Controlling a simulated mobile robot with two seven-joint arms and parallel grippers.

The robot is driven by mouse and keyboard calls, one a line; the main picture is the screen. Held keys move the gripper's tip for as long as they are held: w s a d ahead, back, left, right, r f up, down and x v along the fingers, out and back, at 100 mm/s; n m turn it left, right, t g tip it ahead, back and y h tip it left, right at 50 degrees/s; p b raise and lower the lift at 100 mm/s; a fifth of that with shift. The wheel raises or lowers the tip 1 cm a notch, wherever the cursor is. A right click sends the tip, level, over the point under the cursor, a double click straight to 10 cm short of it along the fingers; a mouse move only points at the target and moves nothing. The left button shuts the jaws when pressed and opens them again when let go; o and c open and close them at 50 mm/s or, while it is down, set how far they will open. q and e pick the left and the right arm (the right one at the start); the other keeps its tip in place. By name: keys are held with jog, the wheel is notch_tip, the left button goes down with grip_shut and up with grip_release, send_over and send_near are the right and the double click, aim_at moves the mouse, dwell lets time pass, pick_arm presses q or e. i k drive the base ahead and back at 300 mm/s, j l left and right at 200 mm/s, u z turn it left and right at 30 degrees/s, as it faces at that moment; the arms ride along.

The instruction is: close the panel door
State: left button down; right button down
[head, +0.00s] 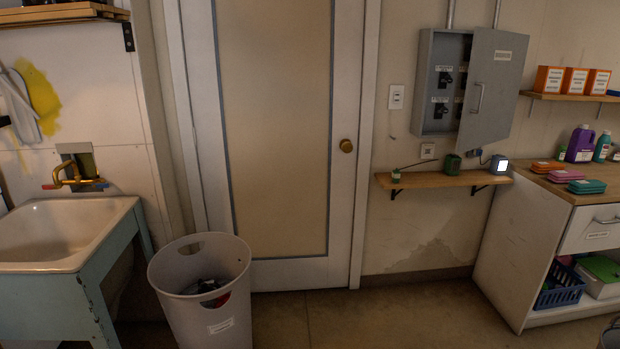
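The grey electrical panel box (436,98) is mounted on the wall to the right of the white door. Its panel door (497,88) is hinged on the right and stands partly open, swung out toward the room. The panel door carries a vertical metal handle (477,98) near its free left edge and a white label near its top. Switches (442,80) show inside the left part of the box; the panel door hides the right part. Neither of my grippers is in view.
A narrow wooden shelf (428,180) with small items sits below the panel. A white cabinet (530,235) with a wooden top stands at the right. A grey bin (205,312) and a sink (62,235) are at the left. The floor (365,318) before the panel is clear.

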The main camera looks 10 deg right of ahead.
aim_at(497, 63)
jog(key=i+z, duration=0.3)
jog(key=i, duration=0.15)
jog(key=i+j+z, duration=0.1)
jog(key=i+z, duration=0.2)
jog(key=i, duration=0.15)
jog(key=i+j+z, duration=0.2)
jog(key=i+z, duration=0.15)
jog(key=i+j+z, duration=0.1)
jog(key=i+z, duration=0.2)
jog(key=z, duration=0.15)
jog(key=i+j+z, duration=0.15)
jog(key=z, duration=0.3)
jog(key=i+j+z, duration=0.3)
jog(key=z, duration=0.15)
